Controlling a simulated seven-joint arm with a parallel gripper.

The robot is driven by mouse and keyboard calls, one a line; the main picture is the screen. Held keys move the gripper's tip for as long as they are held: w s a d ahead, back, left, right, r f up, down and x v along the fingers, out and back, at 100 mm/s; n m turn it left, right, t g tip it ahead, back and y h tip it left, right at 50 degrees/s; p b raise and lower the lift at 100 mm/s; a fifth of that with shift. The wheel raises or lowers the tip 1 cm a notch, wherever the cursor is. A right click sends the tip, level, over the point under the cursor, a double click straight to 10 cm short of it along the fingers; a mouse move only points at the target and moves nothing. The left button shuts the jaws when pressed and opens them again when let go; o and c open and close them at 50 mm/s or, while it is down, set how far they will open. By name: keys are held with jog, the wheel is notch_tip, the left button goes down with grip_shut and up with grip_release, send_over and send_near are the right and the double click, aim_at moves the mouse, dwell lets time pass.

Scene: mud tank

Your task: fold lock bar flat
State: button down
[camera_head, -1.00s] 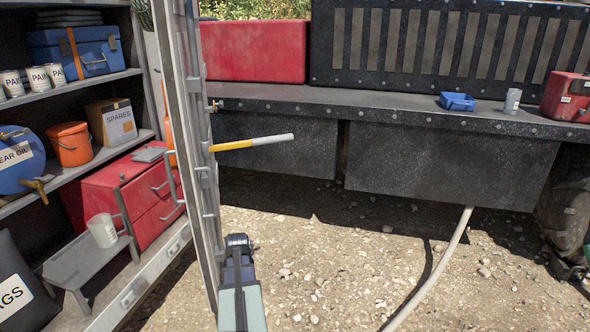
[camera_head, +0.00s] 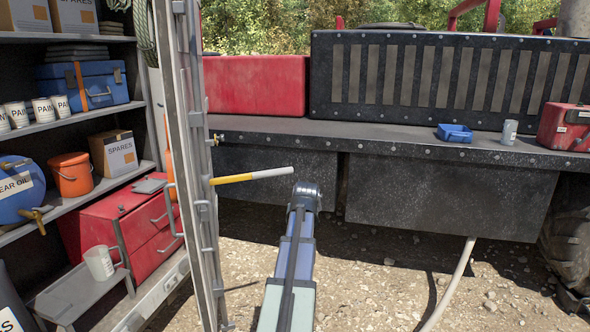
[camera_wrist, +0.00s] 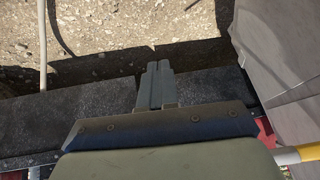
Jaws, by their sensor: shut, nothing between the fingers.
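The lock bar (camera_head: 252,175) is a yellow bar with a grey outer end. It sticks out to the right, almost level, from the upright metal post (camera_head: 188,170) at the edge of the shelving. In the wrist view a yellow and white piece of bar (camera_wrist: 300,152) shows at the lower right, partly cut off and beside my wrist. My gripper (camera_wrist: 158,68) shows in the wrist view with its fingers together and nothing between them. It is apart from the bar. In the head view only my arm shows, right of the bar's outer end; the fingers are hidden there.
A dark truck bed (camera_head: 400,145) runs behind the bar, with a blue tray (camera_head: 454,133), a grey can (camera_head: 509,132) and a red case (camera_head: 567,127) on it. Left of the post are shelves with a red drawer chest (camera_head: 125,220). Gravel ground (camera_head: 400,285) lies below.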

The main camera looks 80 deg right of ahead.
jog(key=s+d+r+h, duration=0.1)
jog(key=s+d+r, duration=0.15)
jog(key=r, duration=0.45)
jog(key=s+d+r+h, duration=0.1)
jog(key=s+r, duration=0.2)
jog(key=r, duration=0.4)
jog(key=w+d+r+n+t+y, duration=0.1)
jog(key=w+d+r+n+t, duration=0.1)
jog(key=r, duration=0.7)
jog(key=shift+w+r+n+t, duration=0.15)
jog(key=shift+w+n+t, duration=0.45)
jog(key=shift+w+n, duration=0.9)
jog(key=shift+s+d+n, duration=0.1)
jog(key=shift+s+n, duration=0.2)
send_near(292, 172)
notch_tip(292, 172, down, 3)
jog(key=shift+w+d+f, duration=0.35)
jog(key=shift+w+d, duration=0.35)
jog(key=shift+d, duration=0.15)
jog(key=shift+w+d+f, duration=0.35)
jog(key=shift+w+d, duration=0.3)
jog(key=shift+d, duration=0.2)
